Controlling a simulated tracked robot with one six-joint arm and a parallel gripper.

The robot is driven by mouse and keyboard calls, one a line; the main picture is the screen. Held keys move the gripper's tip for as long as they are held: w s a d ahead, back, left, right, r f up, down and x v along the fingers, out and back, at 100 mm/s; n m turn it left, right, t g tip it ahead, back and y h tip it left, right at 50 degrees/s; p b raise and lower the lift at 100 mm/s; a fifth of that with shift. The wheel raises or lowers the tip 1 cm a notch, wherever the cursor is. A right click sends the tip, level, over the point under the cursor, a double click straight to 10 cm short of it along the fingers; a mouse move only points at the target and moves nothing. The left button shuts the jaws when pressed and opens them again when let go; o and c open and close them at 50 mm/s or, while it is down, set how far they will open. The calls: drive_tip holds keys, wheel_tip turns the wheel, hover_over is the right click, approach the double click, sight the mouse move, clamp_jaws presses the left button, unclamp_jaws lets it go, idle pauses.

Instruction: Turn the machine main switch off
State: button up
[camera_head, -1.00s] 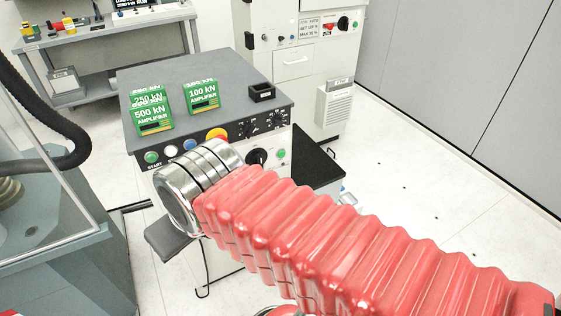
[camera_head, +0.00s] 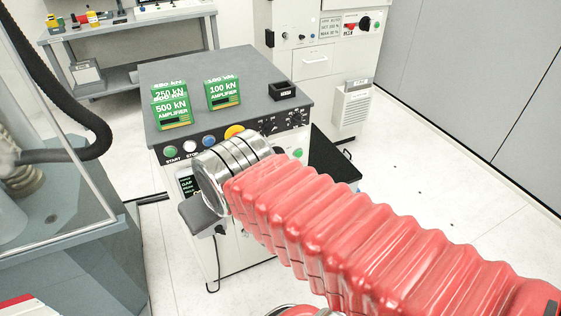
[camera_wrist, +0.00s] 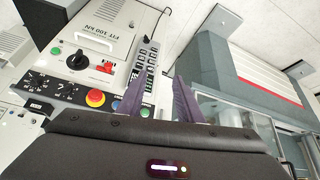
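The front of the grey-topped console shows upside down in the wrist view. It carries a black rotary knob (camera_wrist: 76,60), a red switch (camera_wrist: 104,67) beside it and a red-and-yellow button (camera_wrist: 96,98). I cannot tell which of these is the main switch. In the head view my arm hides most of this part of the console (camera_head: 215,58); the yellow button collar (camera_head: 234,131) shows above my wrist. My gripper (camera_wrist: 160,85) has two purple fingers apart with nothing between them. The knob and red switch lie left of the fingers in the wrist view. The fingers are hidden in the head view.
A glass-sided machine (camera_head: 75,215) is at the left. Floor at the right is clear.

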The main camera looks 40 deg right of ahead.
drive_tip(key=w+d+f+t+h, duration=0.2)
drive_tip(key=w+d+f, duration=0.3)
drive_tip(key=w+d, duration=0.45)
drive_tip(key=w+d+f+t+h, duration=0.1)
drive_tip(key=w+d+f+t, duration=0.1)
drive_tip(key=w+d+f, duration=0.75)
drive_tip(key=s+d+f+t, duration=0.3)
drive_tip(key=d, duration=0.6)
drive_tip(key=s+d+f+m+t+h, duration=0.1)
drive_tip(key=s+d+f+m+t, duration=0.2)
drive_tip(key=s, duration=0.5)
drive_tip(key=shift+f+t+h, duration=0.3)
drive_tip(key=shift+f+t, duration=0.2)
drive_tip(key=shift+f, duration=0.45)
drive_tip(key=shift+d, duration=0.1)
drive_tip(key=x, duration=1.4)
drive_tip(key=shift+c, duration=0.2)
